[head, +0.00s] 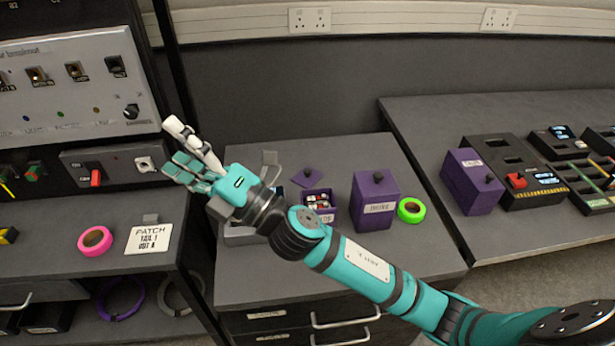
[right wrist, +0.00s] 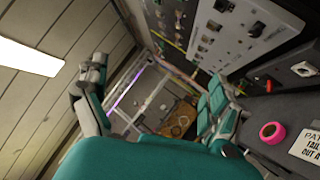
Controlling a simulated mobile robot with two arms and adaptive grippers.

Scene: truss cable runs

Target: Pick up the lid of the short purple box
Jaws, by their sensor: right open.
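The short purple box (head: 331,212) stands uncovered on the grey drawer cabinet in the head view, with small items visible inside. A flat purple lid with a dark knob (head: 309,181) lies just behind it on the cabinet top, apart from the box. My right gripper (head: 183,152) is open and empty, up and to the left of the lid, in front of the left-hand bench. Its spread fingers also show in the right wrist view (right wrist: 157,98), with no purple box or lid there. My left gripper is not in view.
A taller, closed purple box (head: 376,205) and a green tape roll (head: 411,210) stand right of the short box. My right forearm crosses in front of the cabinet. A pink tape roll (head: 95,240) and a patch card (head: 149,239) lie on the left bench.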

